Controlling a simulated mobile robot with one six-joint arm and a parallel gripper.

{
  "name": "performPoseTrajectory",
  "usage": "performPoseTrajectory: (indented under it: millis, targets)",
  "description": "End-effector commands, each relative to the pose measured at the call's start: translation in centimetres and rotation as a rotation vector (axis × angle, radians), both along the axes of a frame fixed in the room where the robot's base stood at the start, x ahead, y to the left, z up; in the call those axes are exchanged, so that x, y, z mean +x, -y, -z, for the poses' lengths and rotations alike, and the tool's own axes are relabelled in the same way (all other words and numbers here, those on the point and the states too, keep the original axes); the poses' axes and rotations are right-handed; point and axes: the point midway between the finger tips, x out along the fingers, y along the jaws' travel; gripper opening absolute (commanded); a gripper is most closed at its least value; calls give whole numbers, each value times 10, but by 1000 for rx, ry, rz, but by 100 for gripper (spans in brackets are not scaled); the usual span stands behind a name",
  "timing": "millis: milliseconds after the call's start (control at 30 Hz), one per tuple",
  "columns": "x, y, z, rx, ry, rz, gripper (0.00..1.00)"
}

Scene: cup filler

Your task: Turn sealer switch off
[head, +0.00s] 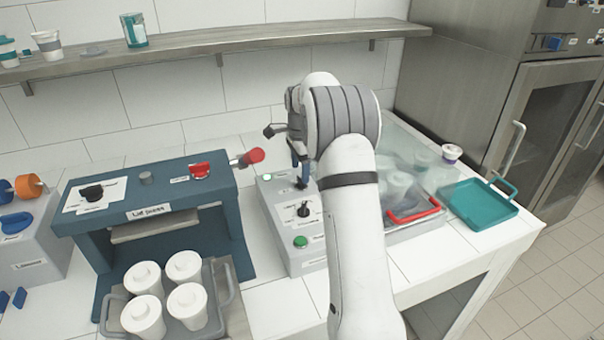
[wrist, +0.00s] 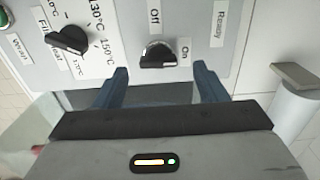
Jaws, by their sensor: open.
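The sealer (head: 288,262) is a grey box on the white counter with a black dial (head: 304,210) and a green button (head: 300,241). In the wrist view its panel shows a black switch (wrist: 157,55) with an "Off" label above it and an "On" label at its lower right. Which label the switch points to is hard to tell. The temperature dial (wrist: 67,40) is to its left. My gripper (head: 302,184) is over the far end of the panel, its blue fingers pointing down. In the wrist view my gripper (wrist: 160,71) is open and empty, fingertips either side of the switch.
The blue lid press (head: 160,212) stands left of the sealer, its red-tipped handle (head: 252,157) reaching toward it. A tray of white cups (head: 165,300) sits in front of the press.

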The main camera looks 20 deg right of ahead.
Motion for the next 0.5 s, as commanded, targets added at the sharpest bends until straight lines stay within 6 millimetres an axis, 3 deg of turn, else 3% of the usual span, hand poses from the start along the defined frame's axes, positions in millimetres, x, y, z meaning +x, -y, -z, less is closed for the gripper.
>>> performPoseTrajectory:
  millis: [200,500]
  targets:
    - [-1,3,26,0,-1,4,65]
    - [-1,3,32,0,0,5,65]
